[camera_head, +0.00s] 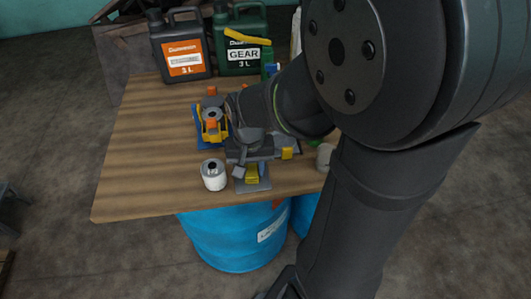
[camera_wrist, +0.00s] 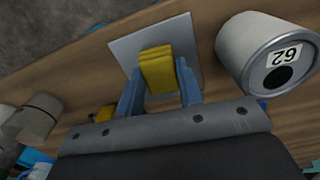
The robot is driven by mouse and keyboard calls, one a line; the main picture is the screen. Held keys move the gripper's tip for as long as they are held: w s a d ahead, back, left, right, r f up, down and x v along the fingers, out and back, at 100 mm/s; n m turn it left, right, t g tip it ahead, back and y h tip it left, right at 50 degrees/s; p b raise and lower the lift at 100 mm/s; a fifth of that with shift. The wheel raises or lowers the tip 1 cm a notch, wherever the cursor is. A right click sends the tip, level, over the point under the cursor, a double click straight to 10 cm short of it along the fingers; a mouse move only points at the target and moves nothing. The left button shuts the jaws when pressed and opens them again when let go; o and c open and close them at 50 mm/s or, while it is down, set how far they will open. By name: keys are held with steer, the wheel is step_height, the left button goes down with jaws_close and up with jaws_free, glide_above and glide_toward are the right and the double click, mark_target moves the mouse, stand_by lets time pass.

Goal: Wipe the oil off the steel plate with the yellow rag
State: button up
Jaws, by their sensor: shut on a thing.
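The yellow rag (camera_wrist: 157,68) is a folded pad between the blue fingers of my gripper (camera_wrist: 159,84), which is shut on it. The rag also shows in the head view (camera_head: 252,173). It is over the grey square steel plate (camera_wrist: 125,47), near the front edge of the table; I cannot tell for sure if it touches. In the head view the plate (camera_head: 262,185) shows below the rag, partly hidden by my gripper (camera_head: 251,166). I make out no oil on the bare part of the plate; the rag and gripper hide the rest.
A white cylinder (camera_head: 213,176) stands close to the left of the plate; it also shows in the wrist view (camera_wrist: 262,50). Behind are a blue tray (camera_head: 197,122) with orange and yellow parts, a dark jug (camera_head: 183,62) and a green jug (camera_head: 241,55). The table's left side is clear.

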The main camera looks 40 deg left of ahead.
steer(key=shift+w+a, duration=0.85)
steer(key=shift+w+a+f, duration=0.15)
steer(key=shift+w+a, duration=0.35)
steer(key=shift+s+d, duration=2.35)
step_height(320, 180, up, 8)
steer(key=w+a+r, duration=0.2)
steer(key=w+r, duration=0.1)
steer(key=w, duration=0.5)
steer(key=w+a+r, duration=0.3)
steer(key=w, duration=0.5)
steer(key=w+a+r, duration=0.2)
steer(key=w+r, duration=0.1)
steer(key=w, duration=0.5)
steer(key=shift+w+a+r, duration=0.25)
steer(key=shift+a, duration=0.15)
